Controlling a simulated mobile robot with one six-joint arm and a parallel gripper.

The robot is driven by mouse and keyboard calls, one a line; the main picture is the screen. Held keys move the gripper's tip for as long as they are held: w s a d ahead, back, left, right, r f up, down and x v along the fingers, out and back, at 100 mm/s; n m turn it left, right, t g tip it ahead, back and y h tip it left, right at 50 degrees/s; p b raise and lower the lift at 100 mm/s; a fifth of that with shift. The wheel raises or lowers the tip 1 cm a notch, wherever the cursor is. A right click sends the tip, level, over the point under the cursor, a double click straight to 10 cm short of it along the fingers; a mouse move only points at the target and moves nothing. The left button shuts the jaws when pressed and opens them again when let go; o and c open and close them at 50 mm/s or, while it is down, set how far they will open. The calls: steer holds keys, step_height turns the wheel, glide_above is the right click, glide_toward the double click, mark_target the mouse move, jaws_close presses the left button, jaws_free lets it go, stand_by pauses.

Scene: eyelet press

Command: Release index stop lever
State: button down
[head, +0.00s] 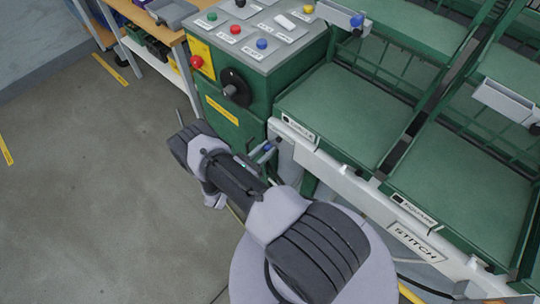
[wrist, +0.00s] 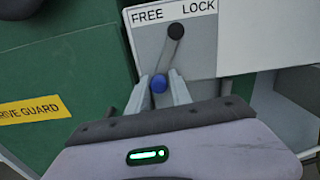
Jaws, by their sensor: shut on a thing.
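The index stop lever is a short grey arm (wrist: 172,52) with a black pivot (wrist: 176,31) and a blue knob (wrist: 159,83). It hangs from the pivot, leaning a little to the left in the wrist view, on a pale plate (wrist: 197,45) marked FREE at left and LOCK at right. My gripper (wrist: 159,88) is shut on the blue knob, with one finger on each side. In the head view, the blue knob (head: 267,147) shows at the tip of my gripper (head: 262,154), and the black pivot (head: 278,140) is just beyond it.
A green cabinet (head: 232,128) with a control panel (head: 248,32), a red button (head: 196,62) and a black rotary handle (head: 235,88) stands left of the lever. A white rail (head: 345,180) and green trays (head: 345,110) run to the right. Open floor (head: 85,190) lies at left.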

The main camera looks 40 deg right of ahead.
steer(key=shift+w+r+m, duration=0.2)
steer(key=shift+w+m, duration=0.1)
steer(key=shift+m, duration=0.2)
steer(key=c, duration=1.3)
jaws_free()
steer(key=shift+o, duration=0.2)
steer(key=s+a+p, duration=0.1)
steer(key=a+p, duration=0.1)
steer(key=a, duration=1.5)
steer(key=shift+s+a, duration=0.25)
